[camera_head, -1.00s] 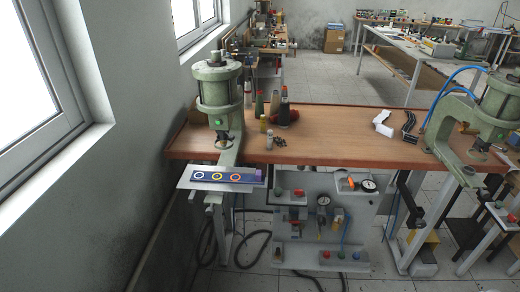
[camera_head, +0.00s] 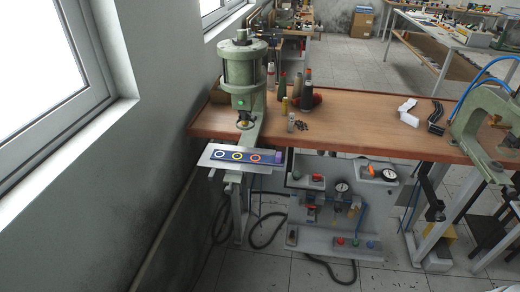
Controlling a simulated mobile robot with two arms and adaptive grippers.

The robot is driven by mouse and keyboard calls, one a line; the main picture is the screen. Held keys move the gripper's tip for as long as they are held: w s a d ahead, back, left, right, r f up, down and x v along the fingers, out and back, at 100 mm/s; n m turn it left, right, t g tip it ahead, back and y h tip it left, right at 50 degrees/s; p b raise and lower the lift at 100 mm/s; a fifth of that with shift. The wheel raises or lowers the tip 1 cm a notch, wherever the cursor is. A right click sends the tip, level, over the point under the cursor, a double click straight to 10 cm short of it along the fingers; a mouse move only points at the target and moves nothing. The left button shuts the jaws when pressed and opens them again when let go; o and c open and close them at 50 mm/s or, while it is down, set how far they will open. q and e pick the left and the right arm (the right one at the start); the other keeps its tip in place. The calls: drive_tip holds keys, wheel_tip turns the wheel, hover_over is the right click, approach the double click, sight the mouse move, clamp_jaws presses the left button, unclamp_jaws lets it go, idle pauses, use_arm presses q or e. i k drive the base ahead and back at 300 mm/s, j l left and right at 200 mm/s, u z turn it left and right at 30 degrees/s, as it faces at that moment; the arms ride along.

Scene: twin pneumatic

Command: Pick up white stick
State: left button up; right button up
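I cannot make out a clear white stick. A white angular object (camera_head: 408,113) lies on the right part of the table, next to black curved pieces (camera_head: 436,116). Neither of my grippers is in view.
A green press (camera_head: 243,80) stands at the table's left end, with a plate of coloured rings (camera_head: 237,157) jutting out in front. Another green press (camera_head: 490,125) stands at the right. Bottles (camera_head: 308,92) stand behind the cylinders. The table's middle is clear.

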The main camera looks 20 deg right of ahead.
sight(291, 116)
drive_tip(key=l+u, duration=0.95)
